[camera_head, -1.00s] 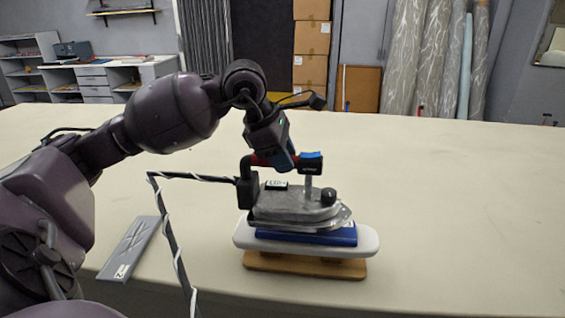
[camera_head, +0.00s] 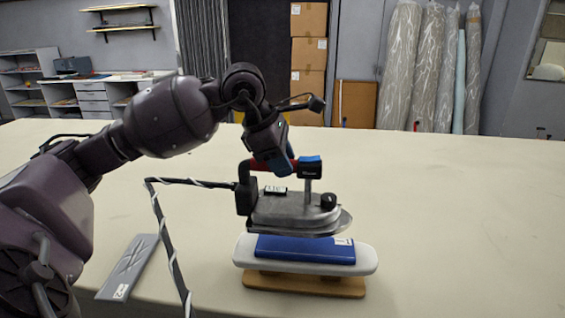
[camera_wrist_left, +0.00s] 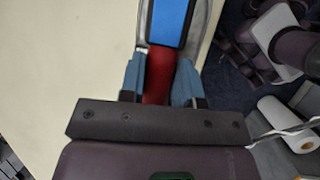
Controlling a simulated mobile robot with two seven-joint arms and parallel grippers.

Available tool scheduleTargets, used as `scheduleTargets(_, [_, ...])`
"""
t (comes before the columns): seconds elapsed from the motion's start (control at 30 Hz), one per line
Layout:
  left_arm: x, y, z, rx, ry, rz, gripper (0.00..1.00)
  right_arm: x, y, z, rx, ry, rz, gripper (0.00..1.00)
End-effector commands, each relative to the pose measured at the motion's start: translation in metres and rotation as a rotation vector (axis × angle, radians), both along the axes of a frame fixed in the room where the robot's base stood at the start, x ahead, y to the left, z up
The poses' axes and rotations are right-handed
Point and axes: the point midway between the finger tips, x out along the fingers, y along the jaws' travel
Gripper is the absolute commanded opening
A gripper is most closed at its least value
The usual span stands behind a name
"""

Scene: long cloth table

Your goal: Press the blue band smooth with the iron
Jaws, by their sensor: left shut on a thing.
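The iron (camera_head: 290,208) has a grey metal body, a black rear and a red handle with a blue-topped front. My left gripper (camera_head: 282,165) is shut on the red handle; in the left wrist view its blue fingers (camera_wrist_left: 158,80) sit on both sides of the handle (camera_wrist_left: 158,78). The iron hangs level over the blue band (camera_head: 305,250), with a visible gap between them. The blue band lies folded on the small white pressing board (camera_head: 365,260) and has a white label at its right end. My right gripper is not in view.
The pressing board stands on a wooden base (camera_head: 305,284) near the table's front edge. A flat grey plate (camera_head: 128,268) lies to the left. The iron's cord (camera_head: 165,225) runs left and down. The cloth table (camera_head: 460,220) is clear on the right.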

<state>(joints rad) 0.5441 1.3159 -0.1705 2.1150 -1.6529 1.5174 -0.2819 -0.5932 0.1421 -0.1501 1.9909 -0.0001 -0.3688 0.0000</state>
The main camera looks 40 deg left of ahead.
Motion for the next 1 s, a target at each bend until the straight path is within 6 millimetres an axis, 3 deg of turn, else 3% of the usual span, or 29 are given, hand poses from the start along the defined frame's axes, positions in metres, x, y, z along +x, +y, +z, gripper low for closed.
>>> scheduleTargets(0.03, [0.000, 0.000, 0.010, -0.001, -0.010, 0.000, 0.00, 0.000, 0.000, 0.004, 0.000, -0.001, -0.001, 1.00])
scheduleTargets(0.6, [0.001, 0.000, 0.054, -0.001, -0.011, 0.001, 0.00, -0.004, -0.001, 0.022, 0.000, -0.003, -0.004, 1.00])
scheduleTargets(1.0, [0.001, 0.000, 0.056, -0.001, -0.008, 0.000, 0.00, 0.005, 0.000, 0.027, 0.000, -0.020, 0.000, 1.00])
